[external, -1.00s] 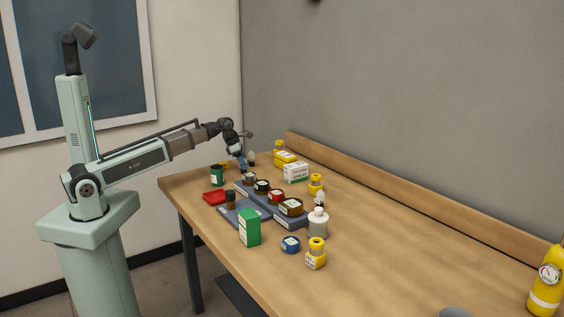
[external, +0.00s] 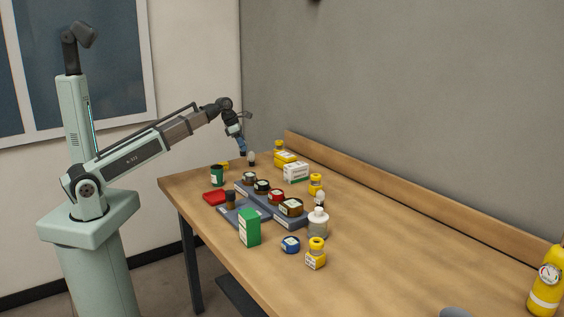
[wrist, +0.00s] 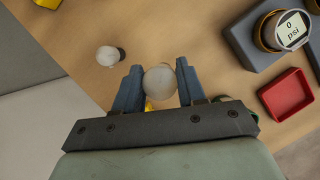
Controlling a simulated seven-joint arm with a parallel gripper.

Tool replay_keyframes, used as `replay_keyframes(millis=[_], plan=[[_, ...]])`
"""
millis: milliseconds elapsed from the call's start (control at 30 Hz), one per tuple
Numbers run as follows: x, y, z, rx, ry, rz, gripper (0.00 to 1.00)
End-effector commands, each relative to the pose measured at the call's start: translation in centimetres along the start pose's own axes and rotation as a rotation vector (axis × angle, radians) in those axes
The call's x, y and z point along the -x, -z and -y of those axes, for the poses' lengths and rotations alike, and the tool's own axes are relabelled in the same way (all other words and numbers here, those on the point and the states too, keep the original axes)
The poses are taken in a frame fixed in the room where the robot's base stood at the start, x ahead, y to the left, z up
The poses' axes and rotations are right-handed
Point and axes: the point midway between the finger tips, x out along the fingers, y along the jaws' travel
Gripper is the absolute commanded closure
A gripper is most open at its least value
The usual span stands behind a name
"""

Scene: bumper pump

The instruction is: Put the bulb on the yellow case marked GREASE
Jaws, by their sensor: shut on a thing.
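My gripper (wrist: 159,85) is shut on a pale round bulb (wrist: 159,80), held between its two blue-grey fingers. In the external view my gripper (external: 242,152) is above the far left end of the table, and the held bulb is not clearly visible there. A yellow edge (wrist: 47,3), probably of this case, shows at the wrist view's top left. A second white-topped bulb (external: 251,157) stands on the table near my gripper; it also shows in the wrist view (wrist: 108,56).
A white and green box (external: 296,172) stands in front of the yellow case. A red tray (external: 215,197), a green can (external: 217,175) and a grey stepped stand (external: 291,223) with several jars are nearer. The table's right part is mostly clear.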

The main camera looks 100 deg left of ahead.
Motion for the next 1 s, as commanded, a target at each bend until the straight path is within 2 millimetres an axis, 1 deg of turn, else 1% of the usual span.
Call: replay_keyframes(millis=[133,167,200,267,367,400,600,700,800,900,1000], plan=[[0.6,-0.8,0.8,-0.012,0.005,0.001,0.89],[0.6,-1.2,1.0,-0.018,0.007,0.001,0.89],[0.5,-2.0,1.3,-0.026,0.01,0.002,0.89],[0.5,-3.8,1.1,-0.036,0.013,0.003,0.89],[0.3,-7.3,0.3,-0.049,0.018,0.004,0.89],[0.2,-8.8,0.0,-0.055,0.02,0.005,0.89],[0.0,-15.7,-2.1,-0.072,0.028,0.006,0.89],[-0.1,-18.3,-3.2,-0.076,0.03,0.006,0.89],[-0.1,-20.1,-4.2,-0.077,0.031,0.005,0.89],[-0.1,-21.3,-4.8,-0.079,0.032,0.004,0.89],[-0.2,-21.8,-5.0,-0.08,0.034,0.003,0.89]])
